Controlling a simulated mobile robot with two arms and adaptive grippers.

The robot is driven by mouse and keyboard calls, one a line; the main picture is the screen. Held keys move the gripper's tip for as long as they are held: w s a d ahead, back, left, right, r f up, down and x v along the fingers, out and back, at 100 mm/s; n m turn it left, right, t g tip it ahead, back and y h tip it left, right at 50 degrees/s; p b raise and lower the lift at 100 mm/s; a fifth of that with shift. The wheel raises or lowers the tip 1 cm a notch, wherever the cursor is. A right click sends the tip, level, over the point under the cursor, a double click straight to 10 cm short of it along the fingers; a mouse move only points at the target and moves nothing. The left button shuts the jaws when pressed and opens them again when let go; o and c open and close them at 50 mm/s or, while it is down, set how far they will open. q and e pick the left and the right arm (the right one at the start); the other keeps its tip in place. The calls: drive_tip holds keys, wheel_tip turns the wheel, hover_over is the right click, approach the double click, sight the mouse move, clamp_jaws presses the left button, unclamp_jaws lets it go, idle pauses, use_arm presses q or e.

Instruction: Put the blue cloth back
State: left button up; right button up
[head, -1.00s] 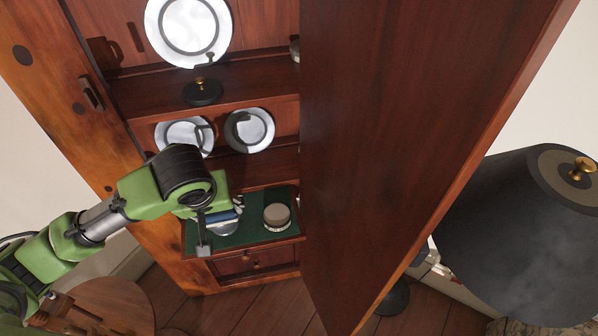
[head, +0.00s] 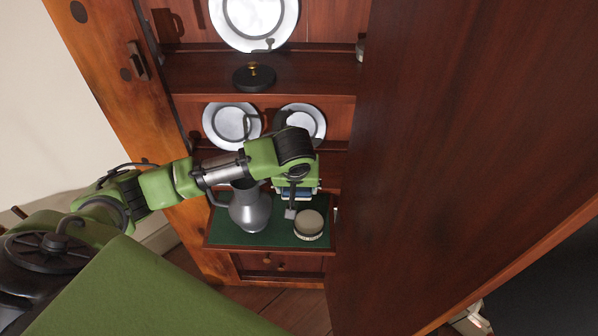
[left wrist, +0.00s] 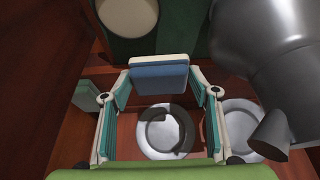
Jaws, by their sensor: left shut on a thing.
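My left gripper (head: 296,196) reaches in from the left over the green-lined pull-out tray (head: 228,240). In the left wrist view, the cloth (left wrist: 160,78) is a blue pad with a pale edge, held between the two fingertips. The cloth looks to be above the tray, behind the round tin; I cannot tell whether it touches anything.
A pewter jug (head: 250,212) stands on the tray just left of the gripper. A round tin (head: 309,225) stands in front of it to the right. Pewter plates (head: 230,122) stand on the shelf behind. The open cabinet door (head: 440,130) closes off the right side.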

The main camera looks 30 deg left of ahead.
use_arm(q)
drive_tip(key=w+a, duration=0.1)
drive_tip(key=w, duration=0.1)
drive_tip(key=w+a, duration=0.1)
drive_tip(key=w, duration=0.1)
drive_tip(key=w+a, duration=0.1)
drive_tip(key=w, duration=0.2)
drive_tip(key=shift+w+a, duration=0.1)
drive_tip(key=shift+a, duration=0.15)
drive_tip(key=shift+w, duration=0.1)
drive_tip(key=shift+f, duration=1.75)
drive_tip(key=o, duration=1)
drive_tip(key=shift+f, duration=0.15)
drive_tip(key=p+v, duration=0.1)
drive_tip(key=v, duration=1.1)
